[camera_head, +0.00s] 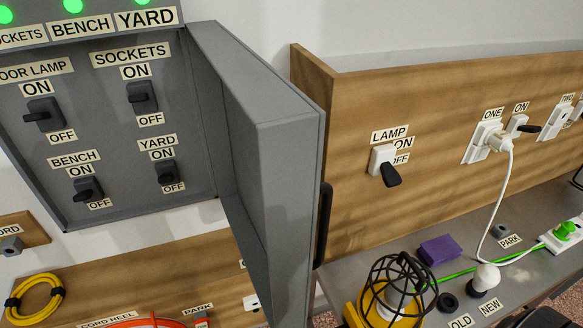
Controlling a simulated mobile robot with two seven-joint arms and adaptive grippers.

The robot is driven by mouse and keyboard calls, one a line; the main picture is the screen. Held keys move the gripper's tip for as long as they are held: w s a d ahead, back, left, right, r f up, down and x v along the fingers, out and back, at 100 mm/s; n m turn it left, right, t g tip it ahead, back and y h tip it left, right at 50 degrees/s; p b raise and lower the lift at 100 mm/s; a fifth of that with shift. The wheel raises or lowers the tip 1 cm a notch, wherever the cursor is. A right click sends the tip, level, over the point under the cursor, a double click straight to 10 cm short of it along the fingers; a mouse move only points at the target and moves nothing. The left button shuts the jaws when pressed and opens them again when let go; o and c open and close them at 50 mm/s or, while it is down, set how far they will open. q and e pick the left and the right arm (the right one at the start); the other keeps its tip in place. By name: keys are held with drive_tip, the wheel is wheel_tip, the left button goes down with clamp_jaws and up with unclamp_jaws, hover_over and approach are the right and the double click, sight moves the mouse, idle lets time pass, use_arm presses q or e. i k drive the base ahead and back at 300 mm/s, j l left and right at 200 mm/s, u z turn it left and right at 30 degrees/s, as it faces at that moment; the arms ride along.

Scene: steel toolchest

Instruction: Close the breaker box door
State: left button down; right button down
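The grey breaker box (108,135) is at the upper left of the head view. Inside it, several black switches sit between ON and OFF labels. Its grey door (287,190) stands open, hinged on the box's right side and swung out toward me. A black handle (323,225) is on the door's outer face, at its right edge.
Green lights (73,5) glow above the box. A wooden panel (350,100) with a lamp switch (383,165) and sockets is right of the door. A caged lamp (395,290), purple block (440,250) and white cable (503,200) are on the bench. A yellow coil (35,300) is lower left.

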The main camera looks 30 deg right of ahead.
sight(265, 136)
drive_tip(key=k+l+u, duration=0.1)
drive_tip(key=l, duration=0.3)
drive_tip(key=k+l+u, duration=0.1)
drive_tip(key=l, duration=0.3)
drive_tip(key=k+l+u, duration=0.1)
drive_tip(key=k+l, duration=0.35)
drive_tip(key=k, duration=0.35)
